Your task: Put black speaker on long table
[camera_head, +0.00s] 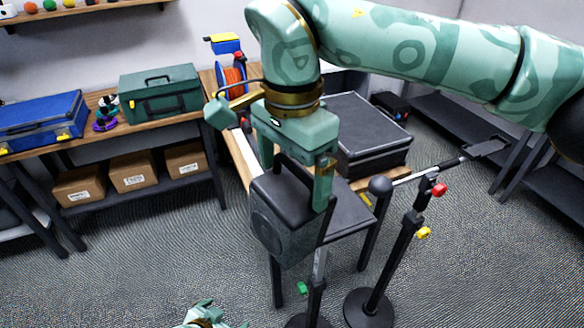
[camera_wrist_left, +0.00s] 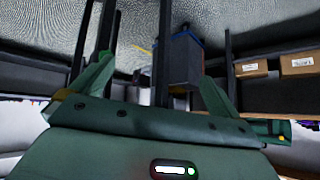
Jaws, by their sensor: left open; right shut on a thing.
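The black speaker (camera_head: 270,222) is a box with a round grille and a top handle, at the centre of the head view. My right gripper (camera_head: 300,172) reaches down over its top and is shut on it near the handle. The speaker hangs in front of the wooden table (camera_head: 238,152), overlapping its near end; contact cannot be told. Another long wooden table (camera_head: 100,130) runs along the left wall. My left gripper (camera_head: 205,316) is low at the bottom edge, away from the speaker. In the left wrist view its fingers (camera_wrist_left: 155,90) are apart and empty.
A blue toolbox (camera_head: 42,118) and a green toolbox (camera_head: 160,92) stand on the left table, with cardboard boxes (camera_head: 132,170) below. A large black case (camera_head: 365,132) and a cable reel (camera_head: 232,78) occupy the middle table. Black stands (camera_head: 400,255) rise at the right front.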

